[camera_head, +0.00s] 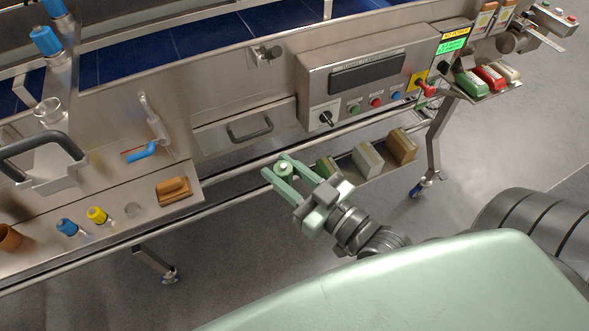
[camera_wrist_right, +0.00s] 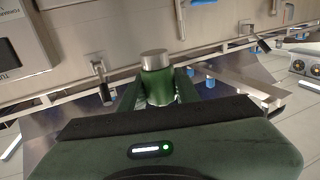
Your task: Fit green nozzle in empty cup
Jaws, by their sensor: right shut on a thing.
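My right gripper (camera_head: 276,170) is shut on the green nozzle (camera_head: 285,168), in front of the machine and right of the side shelf. In the right wrist view the green nozzle (camera_wrist_right: 157,86) stands between the fingers with its silver end up. The empty cup (camera_head: 134,209) is a small pale ring on the steel shelf (camera_head: 108,235), apart from and left of the gripper. A yellow nozzle (camera_head: 97,215) and a blue nozzle (camera_head: 66,227) stand in line to its left. My left gripper is not in view.
A brown block-like brush (camera_head: 173,190) lies on the shelf right of the empty cup. A copper-coloured pot (camera_head: 10,238) stands at its left end. A control box (camera_head: 365,85) and a drawer handle (camera_head: 249,128) are behind the gripper. Boxes (camera_head: 368,160) sit on a lower rack to the right.

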